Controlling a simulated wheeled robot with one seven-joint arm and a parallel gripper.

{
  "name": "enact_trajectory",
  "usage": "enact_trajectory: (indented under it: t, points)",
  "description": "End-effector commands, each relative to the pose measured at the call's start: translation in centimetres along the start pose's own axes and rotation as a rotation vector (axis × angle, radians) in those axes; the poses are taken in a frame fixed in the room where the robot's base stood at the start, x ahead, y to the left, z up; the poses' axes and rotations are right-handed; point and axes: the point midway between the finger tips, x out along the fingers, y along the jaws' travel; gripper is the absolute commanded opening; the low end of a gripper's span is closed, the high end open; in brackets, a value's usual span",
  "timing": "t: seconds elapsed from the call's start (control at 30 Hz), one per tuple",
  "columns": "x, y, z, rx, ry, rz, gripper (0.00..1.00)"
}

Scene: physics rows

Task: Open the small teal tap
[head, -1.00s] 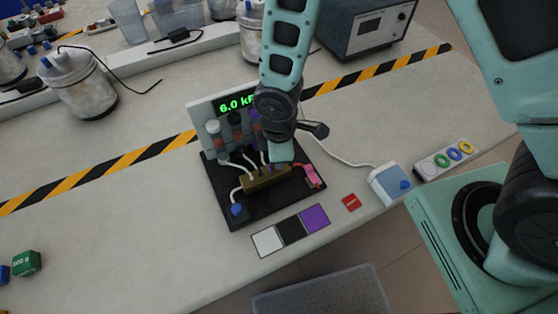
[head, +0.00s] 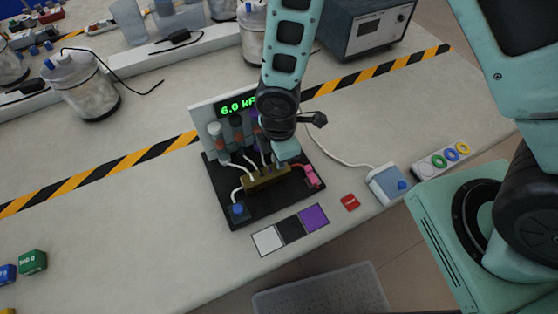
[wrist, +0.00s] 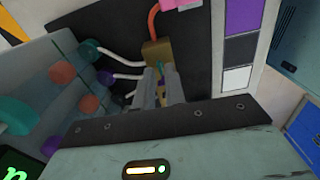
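A brass manifold (head: 268,181) sits on a black base board (head: 243,213), with white tubes running into it. In the wrist view the manifold (wrist: 157,52) shows just beyond my fingertips. A small teal piece (wrist: 161,70), likely the tap's handle, shows between the fingers, with a purple piece (wrist: 169,80) close by. My gripper (wrist: 160,91) is open, its two fingers apart on either side of these small pieces. I cannot tell whether they touch. In the head view my gripper (head: 286,152) hangs over the manifold and hides the tap.
A panel display (head: 236,104) reads 6.0 kP, its end hidden. A pink part (head: 312,176) and a blue knob (head: 238,210) sit on the board. White, black and purple squares (head: 290,230), a red tag (head: 350,202) and a blue-white box (head: 389,184) lie nearby.

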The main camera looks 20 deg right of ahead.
Motion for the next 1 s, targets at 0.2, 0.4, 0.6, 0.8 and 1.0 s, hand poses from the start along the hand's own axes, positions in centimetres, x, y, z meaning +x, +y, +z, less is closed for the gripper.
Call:
enact_trajectory:
  t: [0.2,0.4,0.6,0.8,1.0]
  points:
    - [-2.1,0.0,0.0,0.000,0.001,0.000,0.12]
    - [-3.6,0.0,0.0,0.000,0.001,0.001,0.12]
    - [-5.2,0.0,0.0,0.001,0.000,0.000,0.12]
    - [-5.9,0.0,0.0,0.001,0.000,0.000,0.12]
    - [-5.8,0.0,0.0,0.001,0.000,0.000,0.12]
